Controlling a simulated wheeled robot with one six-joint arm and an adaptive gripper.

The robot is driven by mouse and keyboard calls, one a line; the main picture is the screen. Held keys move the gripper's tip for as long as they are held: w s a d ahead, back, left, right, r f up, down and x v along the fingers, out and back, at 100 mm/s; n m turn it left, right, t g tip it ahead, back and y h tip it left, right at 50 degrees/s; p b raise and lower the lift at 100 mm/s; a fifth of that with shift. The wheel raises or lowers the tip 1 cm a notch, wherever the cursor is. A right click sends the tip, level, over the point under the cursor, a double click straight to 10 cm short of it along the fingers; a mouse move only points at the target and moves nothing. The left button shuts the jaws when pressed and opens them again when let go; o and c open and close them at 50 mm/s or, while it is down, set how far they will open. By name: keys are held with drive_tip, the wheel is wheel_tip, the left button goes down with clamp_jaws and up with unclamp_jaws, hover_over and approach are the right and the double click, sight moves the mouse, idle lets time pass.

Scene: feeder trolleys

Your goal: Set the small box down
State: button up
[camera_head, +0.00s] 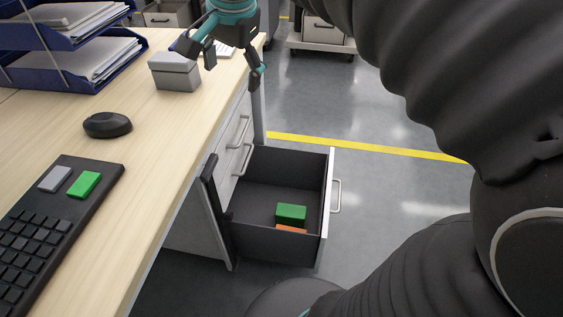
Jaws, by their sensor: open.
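A small grey box (175,73) with a lid stands upright on the wooden desk (150,140), near its far right edge. My gripper (226,80) is open, just right of the box and over the desk edge. Its left finger shows close to the box's right side; I cannot tell whether it touches. No object shows between the fingers.
An open drawer (270,185) below the desk holds a green block (290,215) and an orange item (291,230). A black mouse (107,125), a keyboard (50,235) and blue paper trays (65,65) are on the desk. The desk's middle is clear.

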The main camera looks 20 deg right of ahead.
drive_tip(key=s+d+f+n+t, duration=0.2)
drive_tip(key=s+d+f+n, duration=0.1)
drive_tip(key=s+f+n, duration=0.7)
drive_tip(key=s+f, duration=0.4)
drive_tip(key=s, duration=0.1)
drive_tip(key=shift+s+d+f, duration=0.2)
drive_tip(key=shift+s, duration=0.05)
